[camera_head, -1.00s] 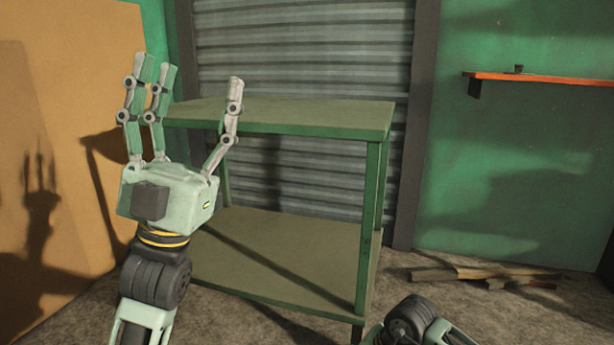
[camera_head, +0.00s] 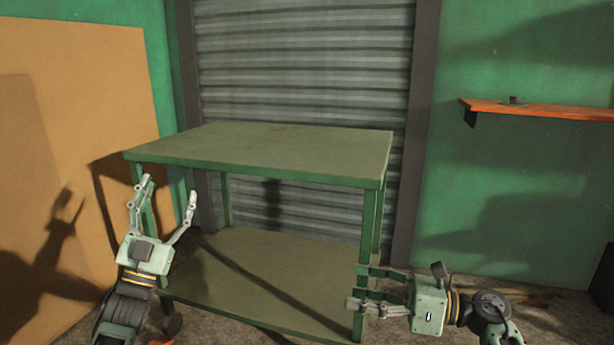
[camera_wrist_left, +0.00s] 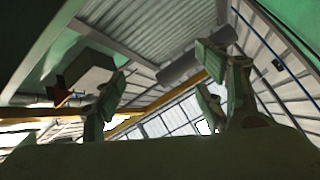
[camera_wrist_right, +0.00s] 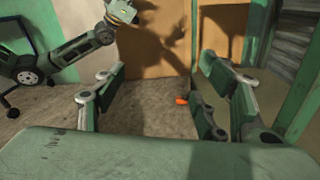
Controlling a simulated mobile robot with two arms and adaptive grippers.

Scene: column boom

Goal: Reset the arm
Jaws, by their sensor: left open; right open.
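My left gripper (camera_head: 165,208) is at the lower left of the head view, pointing up, open and empty, in front of the left end of the green table. In the left wrist view its fingers (camera_wrist_left: 165,100) are spread against the roof. My right gripper (camera_head: 365,291) is at the lower right of the head view, pointing left, open and empty. Its fingers overlap the table's front right leg in the picture; I cannot tell whether they touch it. In the right wrist view the fingers (camera_wrist_right: 158,100) stand apart with floor between them.
The green two-level table (camera_head: 270,150) has a bare top and a bare lower shelf (camera_head: 270,262). A ribbed shutter (camera_head: 300,60) is behind it. A brown board (camera_head: 90,110) leans at left. An orange wall shelf (camera_head: 550,109) is at right. A small orange thing (camera_wrist_right: 182,100) lies on the floor.

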